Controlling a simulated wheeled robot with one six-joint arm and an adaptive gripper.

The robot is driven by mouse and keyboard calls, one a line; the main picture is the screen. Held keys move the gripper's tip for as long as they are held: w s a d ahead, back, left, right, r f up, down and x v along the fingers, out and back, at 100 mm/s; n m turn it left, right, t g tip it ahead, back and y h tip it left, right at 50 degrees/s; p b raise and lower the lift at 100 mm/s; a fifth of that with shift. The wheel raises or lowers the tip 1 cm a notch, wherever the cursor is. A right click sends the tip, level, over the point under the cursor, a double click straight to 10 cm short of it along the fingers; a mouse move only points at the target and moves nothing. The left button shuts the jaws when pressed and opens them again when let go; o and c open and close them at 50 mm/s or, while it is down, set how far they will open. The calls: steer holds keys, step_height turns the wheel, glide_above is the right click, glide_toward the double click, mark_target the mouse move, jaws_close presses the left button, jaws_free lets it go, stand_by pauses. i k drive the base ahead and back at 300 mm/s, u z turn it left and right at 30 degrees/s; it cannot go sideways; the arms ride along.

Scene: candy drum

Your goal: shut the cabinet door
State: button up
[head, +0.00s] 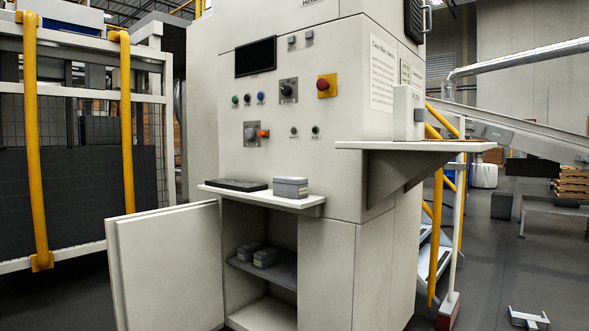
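The cabinet door (170,268) is a flat, pale panel at the lower left of the head view. It stands wide open, swung out to the left of the cabinet opening. The cabinet (330,255) is the lower part of a tall cream control housing. Its opening shows an inner shelf (278,279) with small grey boxes (265,258) on it. The bottom edge of the door is cut off by the frame. I see no handle on the door face in view. My gripper is not in view.
A ledge (312,203) above the opening holds a grey box (290,187) and a dark flat pad (236,185). A side shelf (415,146) juts out at right. A yellow-posted mesh fence (128,125) stands left, behind the door. Grey floor (490,265) shows at right.

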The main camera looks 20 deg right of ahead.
mark_target(164, 264)
steer(key=u, duration=0.3)
steer(key=i, duration=0.7)
steer(key=z, duration=0.45)
steer(key=i, duration=0.8)
steer(key=z, duration=1.85)
steer(key=k, duration=1.05)
steer(key=u, duration=2)
steer(key=i, duration=0.5)
steer(key=z, duration=0.1)
